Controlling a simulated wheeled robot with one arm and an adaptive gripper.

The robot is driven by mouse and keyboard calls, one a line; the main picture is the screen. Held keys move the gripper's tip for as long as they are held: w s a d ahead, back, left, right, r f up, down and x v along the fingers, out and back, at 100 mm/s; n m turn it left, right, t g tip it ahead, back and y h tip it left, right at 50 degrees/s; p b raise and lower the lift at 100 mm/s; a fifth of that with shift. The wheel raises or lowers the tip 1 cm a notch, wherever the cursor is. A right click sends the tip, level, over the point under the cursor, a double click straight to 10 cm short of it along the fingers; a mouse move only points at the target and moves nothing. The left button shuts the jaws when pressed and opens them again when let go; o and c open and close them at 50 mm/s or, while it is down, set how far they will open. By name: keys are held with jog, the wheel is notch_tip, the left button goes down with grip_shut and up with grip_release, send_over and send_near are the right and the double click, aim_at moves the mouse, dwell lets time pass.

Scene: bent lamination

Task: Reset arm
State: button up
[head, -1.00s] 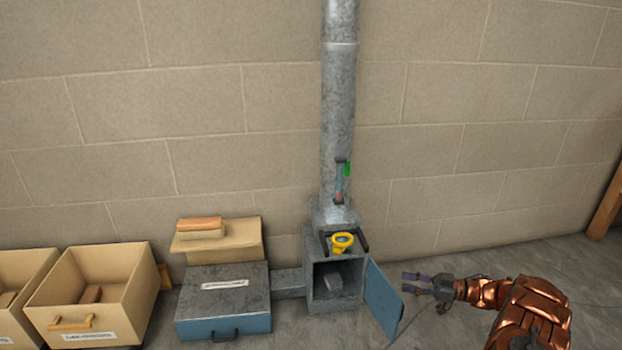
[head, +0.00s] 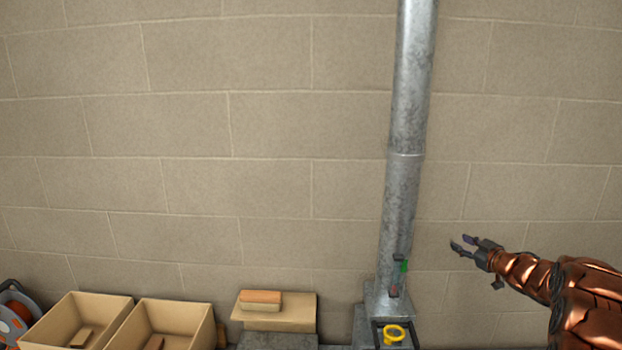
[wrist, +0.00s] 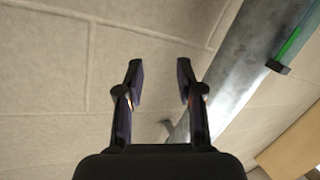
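My gripper (head: 465,243) is at the right in the head view, in front of the block wall and right of the metal pipe. My copper-coloured arm reaches in from the right edge. In the wrist view my gripper (wrist: 160,85) has its two fingers apart, with nothing between them.
A grey metal pipe (head: 405,130) runs up the wall, with a green-marked piece low on it. A yellow ring-shaped part (head: 394,334) sits at its base. Tan bins (head: 205,325) and a board with a brick-like block (head: 260,298) are lower left. The wall above is bare.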

jog(key=s+a+r+m+g+h+p, duration=0.1)
jog(key=s+r+m+h+p, duration=0.15)
jog(key=r, duration=0.35)
jog(key=s+r+m+h+p, duration=0.1)
jog(key=r+h+p, duration=0.1)
jog(key=r+p, duration=0.35)
jog(key=s+a+r+m+g+h+p, duration=0.1)
jog(key=s+r+m+h+p, duration=0.15)
jog(key=r, duration=0.55)
jog(key=s+a+r+g+h+p, duration=0.2)
jog(key=s+r+p, duration=0.2)
jog(key=s, duration=0.2)
jog(key=s+a+r+g+y+p, duration=0.1)
jog(key=s+a+r+g+p, duration=0.2)
jog(key=s, duration=1.3)
jog(key=s+a+r+m+g+y+p, duration=0.1)
jog(key=s+a+r+g+p, duration=0.3)
jog(key=s+a+p, duration=0.5)
jog(key=s+a+r+g+y+p, duration=0.2)
jog(key=s+a+g+p, duration=0.4)
jog(key=s, duration=1.8)
jog(key=a+r, duration=0.1)
jog(key=a, duration=0.4)
jog(key=shift+a+r+m+p, duration=0.25)
jog(key=shift+r+m+p, duration=0.05)
jog(key=shift+r, duration=0.05)
jog(key=shift+d, duration=0.15)
